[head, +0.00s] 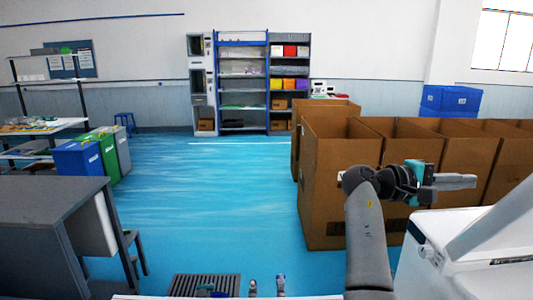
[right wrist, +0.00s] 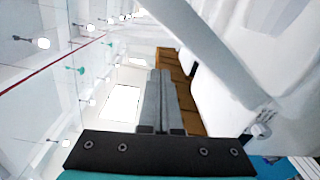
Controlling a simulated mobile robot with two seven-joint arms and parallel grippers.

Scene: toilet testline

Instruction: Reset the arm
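My right arm rises from the bottom of the head view and bends to the right at its wrist. My right gripper (head: 468,181) points right, in front of the open cardboard boxes. In the right wrist view its two grey fingers (right wrist: 156,98) lie side by side, shut with nothing visible between them. My left gripper is not in view.
Large open cardboard boxes (head: 340,190) stand behind my right arm. White equipment (head: 470,240) fills the lower right. A grey table (head: 45,205) stands at left, with blue, green and grey bins (head: 78,158) behind it. The blue floor (head: 215,205) between is clear.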

